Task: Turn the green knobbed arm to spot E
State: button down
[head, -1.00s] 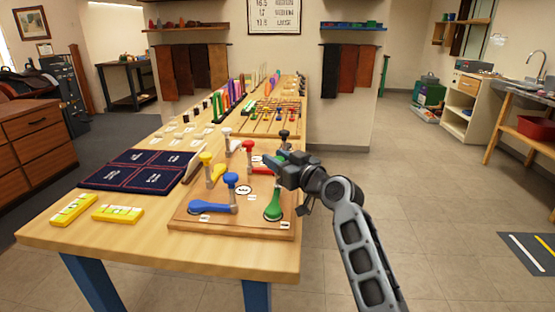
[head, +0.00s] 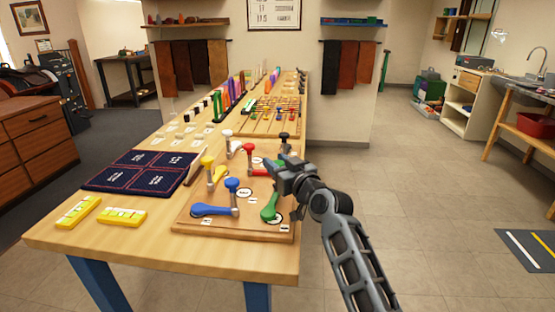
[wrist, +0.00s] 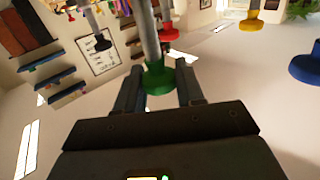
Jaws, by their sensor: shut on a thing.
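The green knobbed arm (head: 268,208) lies on the wooden board (head: 230,228) near its front right corner, with its wide end toward the front. My gripper (head: 275,163) is over the arm's narrow end and hides its knob in the head view. In the wrist view the green knob (wrist: 157,78) sits between my two fingers (wrist: 158,92), which are shut on it. Small white labels (head: 252,199) lie on the board, but their letters are too small to read, so I cannot tell which is spot E.
The blue knobbed arm (head: 212,210) is left of the green one. Yellow (head: 216,176), red (head: 258,172), white (head: 235,147) and black (head: 284,138) ones stand behind. A dark mat (head: 143,171) and two yellow blocks (head: 122,216) lie left. Free floor lies right.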

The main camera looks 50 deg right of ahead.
jog(key=shift+r, duration=0.15)
jog(key=c, duration=0.8)
grip_release()
jog(key=shift+s, duration=0.1)
jog(key=shift+s+a+f, duration=0.15)
jog(key=shift+s+f, duration=0.05)
jog(key=shift+s, duration=0.15)
jog(key=b+v, duration=0.1)
jog(key=v, duration=0.6)
jog(key=shift+r, duration=0.1)
jog(key=shift+w, duration=0.1)
